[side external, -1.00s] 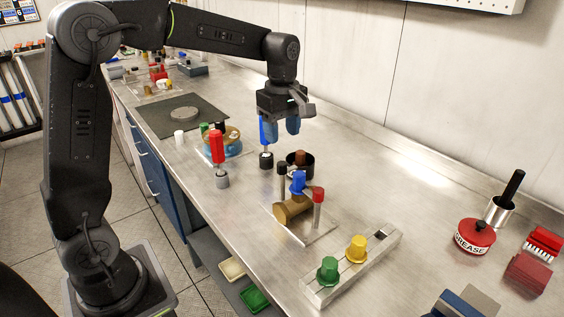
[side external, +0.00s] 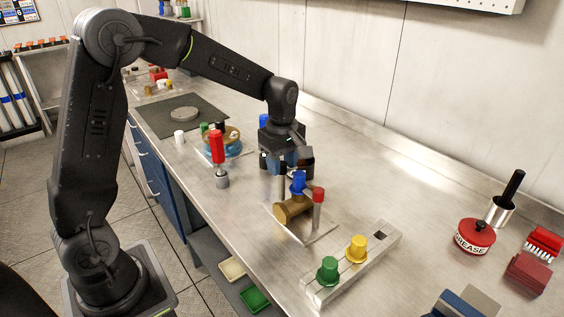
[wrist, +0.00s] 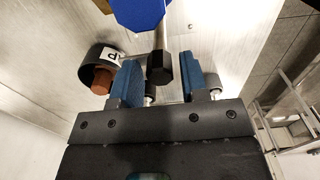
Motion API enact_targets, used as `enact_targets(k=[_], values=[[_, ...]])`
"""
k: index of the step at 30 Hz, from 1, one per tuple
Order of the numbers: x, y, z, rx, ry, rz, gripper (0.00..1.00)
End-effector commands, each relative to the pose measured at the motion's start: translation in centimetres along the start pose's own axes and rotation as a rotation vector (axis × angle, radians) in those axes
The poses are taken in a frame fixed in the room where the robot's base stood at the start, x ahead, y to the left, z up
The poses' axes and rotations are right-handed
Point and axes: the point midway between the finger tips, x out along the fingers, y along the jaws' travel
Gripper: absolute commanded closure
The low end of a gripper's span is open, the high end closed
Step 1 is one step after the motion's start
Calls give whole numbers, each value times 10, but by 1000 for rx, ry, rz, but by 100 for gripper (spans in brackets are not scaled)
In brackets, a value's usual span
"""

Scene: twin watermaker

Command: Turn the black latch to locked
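The black latch (wrist: 160,68) shows in the wrist view as a dark knob on a pale metal stem. It stands between the two blue finger pads of my gripper (wrist: 162,78), with a gap on each side. In the side view my gripper (side external: 287,164) is low over the brass valve (side external: 292,209) and hides most of the latch. The valve has a blue knob (side external: 298,181), also large at the top of the wrist view (wrist: 138,12). A red-topped lever (side external: 318,196) stands to its right. Whether the fingers touch the latch's stem cannot be told.
A dark cup (wrist: 100,58) with a brown piece in it stands left of the fingers in the wrist view. A metal block with green (side external: 328,270) and yellow (side external: 357,248) knobs lies in front. A red-handled tool (side external: 216,146) stands left.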

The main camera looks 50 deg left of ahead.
Motion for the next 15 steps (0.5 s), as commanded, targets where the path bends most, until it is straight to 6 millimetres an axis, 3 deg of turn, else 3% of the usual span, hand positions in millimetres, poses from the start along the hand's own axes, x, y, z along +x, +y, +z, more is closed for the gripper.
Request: enact_targets(k=[12, 15], values=[[0, 0, 0, 0, 0, 0, 98], [-1, 0, 0, 3, 0, 0, 98]])
